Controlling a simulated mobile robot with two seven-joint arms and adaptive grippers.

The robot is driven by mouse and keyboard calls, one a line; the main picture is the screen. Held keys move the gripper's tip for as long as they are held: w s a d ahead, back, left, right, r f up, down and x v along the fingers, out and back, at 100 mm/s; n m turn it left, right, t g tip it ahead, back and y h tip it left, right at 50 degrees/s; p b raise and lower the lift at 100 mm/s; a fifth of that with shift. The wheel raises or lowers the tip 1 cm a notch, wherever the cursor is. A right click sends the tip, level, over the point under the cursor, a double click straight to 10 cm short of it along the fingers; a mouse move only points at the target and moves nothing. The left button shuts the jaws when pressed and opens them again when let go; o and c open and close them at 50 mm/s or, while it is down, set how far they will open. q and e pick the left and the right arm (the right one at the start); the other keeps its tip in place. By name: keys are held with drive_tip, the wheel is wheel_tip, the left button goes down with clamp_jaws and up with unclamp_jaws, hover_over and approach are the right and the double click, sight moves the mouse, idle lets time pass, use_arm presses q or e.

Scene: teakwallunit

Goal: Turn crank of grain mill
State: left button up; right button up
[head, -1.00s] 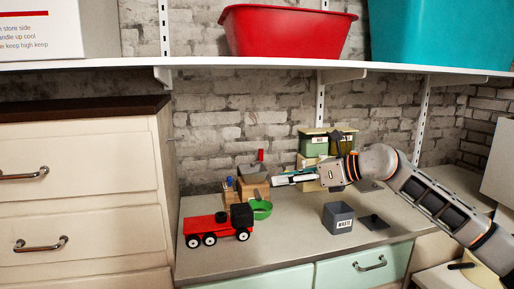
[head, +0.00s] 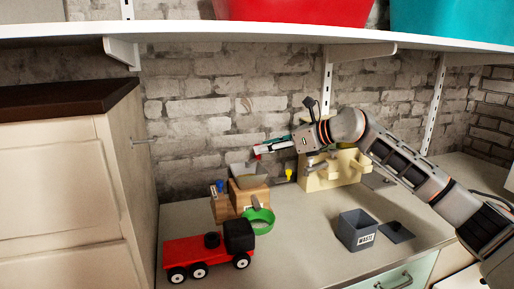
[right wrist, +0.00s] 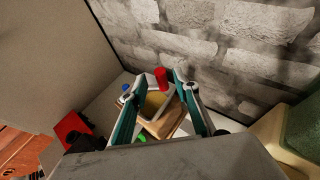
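The grain mill has a wooden body (head: 249,198) with a grey hopper (head: 244,170) on top, and stands on the counter by the brick wall. Its red crank knob (head: 257,151) shows at the tip of my right gripper (head: 262,148), above the hopper. In the right wrist view, my right gripper (right wrist: 158,78) is open, its teal fingers spread to either side. The red knob (right wrist: 161,77) shows between the fingertips, with the hopper (right wrist: 153,104) below. I cannot tell whether the fingers touch it. My left gripper is not in view.
A green ring-shaped piece (head: 259,221) sits before the mill, and a red toy truck (head: 208,250) front left. A grey waste bin (head: 357,230) and its lid (head: 397,232) stand right. A beige stand (head: 330,172) is behind. The shelf (head: 330,33) overhangs above.

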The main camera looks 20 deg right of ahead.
sight(258, 157)
drive_tip(key=x, duration=0.2)
drive_tip(key=shift+w+a+f, duration=0.1)
drive_tip(key=shift+w+a, duration=0.05)
drive_tip(key=shift+w, duration=0.1)
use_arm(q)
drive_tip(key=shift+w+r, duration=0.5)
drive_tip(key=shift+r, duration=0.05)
use_arm(e)
drive_tip(key=shift+w+a+f, duration=0.25)
drive_tip(key=shift+w+a, duration=0.1)
drive_tip(key=shift+w, duration=0.1)
clamp_jaws()
